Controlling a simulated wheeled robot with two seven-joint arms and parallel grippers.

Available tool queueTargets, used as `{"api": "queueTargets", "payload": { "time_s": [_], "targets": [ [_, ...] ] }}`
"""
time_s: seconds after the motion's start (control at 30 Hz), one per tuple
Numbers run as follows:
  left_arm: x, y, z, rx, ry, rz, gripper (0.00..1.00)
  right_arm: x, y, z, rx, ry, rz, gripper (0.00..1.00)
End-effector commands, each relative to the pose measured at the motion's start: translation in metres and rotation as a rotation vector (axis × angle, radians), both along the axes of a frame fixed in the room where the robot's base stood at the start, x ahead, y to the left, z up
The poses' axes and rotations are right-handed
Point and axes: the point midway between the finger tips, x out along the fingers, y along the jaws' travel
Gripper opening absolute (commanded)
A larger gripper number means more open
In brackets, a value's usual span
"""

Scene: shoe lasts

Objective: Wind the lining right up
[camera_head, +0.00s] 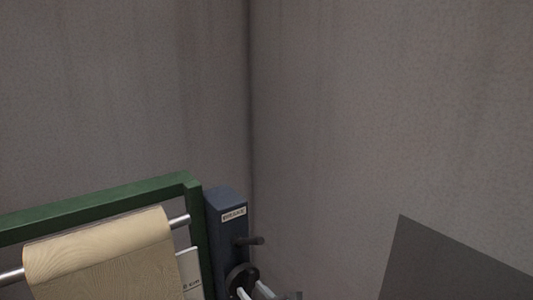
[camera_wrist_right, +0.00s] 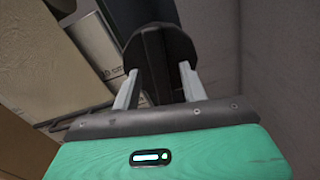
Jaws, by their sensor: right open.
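The lining (camera_head: 105,255) is a beige sheet with a wavy grain, hanging over a metal roller (camera_head: 180,220) in a green frame. At the frame's right end is a dark blue box (camera_head: 226,207) with a small label. A dark crank disc (camera_head: 240,278) with a black handle (camera_head: 250,241) is on it. My right gripper (camera_head: 256,292) is low beside the disc, cut by the bottom edge. In the right wrist view my right gripper (camera_wrist_right: 158,85) is open, its pale fingers on either side of a dark round part (camera_wrist_right: 160,50); contact is unclear. My left gripper is out of view.
The green frame (camera_head: 90,205) spans the lower left. A white printed card (camera_head: 189,275) is beside the lining. Grey walls (camera_head: 380,110) meet in a corner behind the box. A dark flat panel (camera_head: 450,265) fills the lower right.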

Motion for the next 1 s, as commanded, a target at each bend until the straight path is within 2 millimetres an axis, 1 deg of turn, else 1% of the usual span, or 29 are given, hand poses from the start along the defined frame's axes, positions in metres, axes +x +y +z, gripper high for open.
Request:
{"api": "queueTargets", "payload": {
  "time_s": [1.0],
  "targets": [
    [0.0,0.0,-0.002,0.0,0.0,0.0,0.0,0.01,0.007,0.0,0.0,0.0,0.0,0.44]
  ]
}}
